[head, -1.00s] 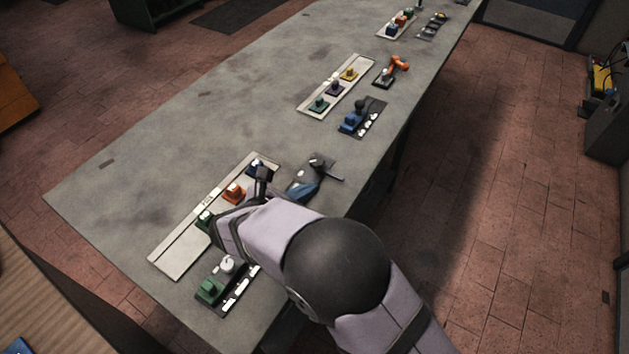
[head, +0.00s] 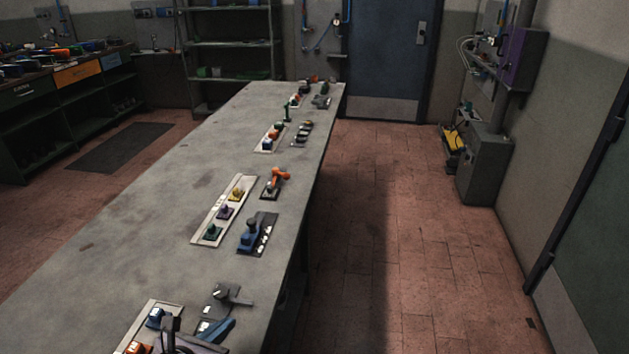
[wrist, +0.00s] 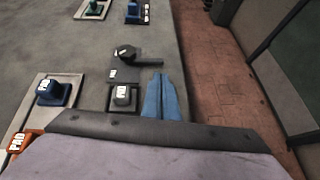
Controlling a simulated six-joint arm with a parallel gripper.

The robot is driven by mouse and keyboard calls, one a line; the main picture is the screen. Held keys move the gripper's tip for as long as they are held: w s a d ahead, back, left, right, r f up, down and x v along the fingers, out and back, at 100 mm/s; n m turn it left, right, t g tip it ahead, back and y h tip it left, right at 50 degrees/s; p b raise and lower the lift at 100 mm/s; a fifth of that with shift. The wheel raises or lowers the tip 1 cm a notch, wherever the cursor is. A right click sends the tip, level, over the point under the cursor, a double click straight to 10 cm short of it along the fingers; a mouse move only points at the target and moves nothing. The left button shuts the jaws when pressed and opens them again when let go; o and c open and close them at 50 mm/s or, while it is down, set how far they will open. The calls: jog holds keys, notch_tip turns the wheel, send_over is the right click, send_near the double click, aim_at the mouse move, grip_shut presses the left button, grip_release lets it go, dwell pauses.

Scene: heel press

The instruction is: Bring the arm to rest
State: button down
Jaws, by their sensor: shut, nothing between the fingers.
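My gripper (wrist: 159,80) shows in the wrist view as two blue fingers lying together, shut and empty. Its fingers are right of a dark plate that bears a grey block labelled PAD (wrist: 124,96) and a black lever (wrist: 130,54). Whether they touch the plate or hover over it I cannot tell. In the head view my gripper (head: 218,330) shows at the bottom edge, just below the same lever (head: 228,296). Most of my arm is out of the head view. A blue pad (wrist: 52,92) and an orange pad (wrist: 22,140) sit on a pale strip to the left.
The long grey table (head: 150,200) carries more stations along its right side: a blue one (head: 253,236), an orange lever (head: 280,177) and a strip with yellow, purple and green pads (head: 205,236). Its left side is bare. Open floor (head: 370,230) lies to the right.

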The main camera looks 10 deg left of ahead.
jog(key=w+d+m, duration=0.1)
jog(key=d, duration=0.1)
jog(key=w+d+m+g+h, duration=0.1)
jog(key=d, duration=0.1)
jog(key=w+d+r+m, duration=0.1)
jog(key=d, duration=0.1)
jog(key=shift+d+g+h+p, duration=0.25)
jog(key=shift+g+h+p, duration=0.05)
jog(key=shift+h, duration=0.1)
jog(key=d+r+m+g+h+p, duration=0.2)
jog(key=d+m+g, duration=0.4)
jog(key=d+m, duration=1.1)
jog(key=s+d+r+m+g+y+p, duration=0.1)
jog(key=s+d+m+g+y, duration=0.1)
jog(key=s+d+m, duration=0.4)
jog(key=s+d+r+m+g+y+p, duration=0.1)
jog(key=s+d+m+g+y+p, duration=0.1)
jog(key=s+d+m, duration=0.5)
jog(key=d+m+y, duration=0.1)
jog(key=d, duration=0.4)
jog(key=shift+d+r+m, duration=0.15)
jog(key=shift+d+m, duration=0.15)
jog(key=shift+d, duration=0.1)
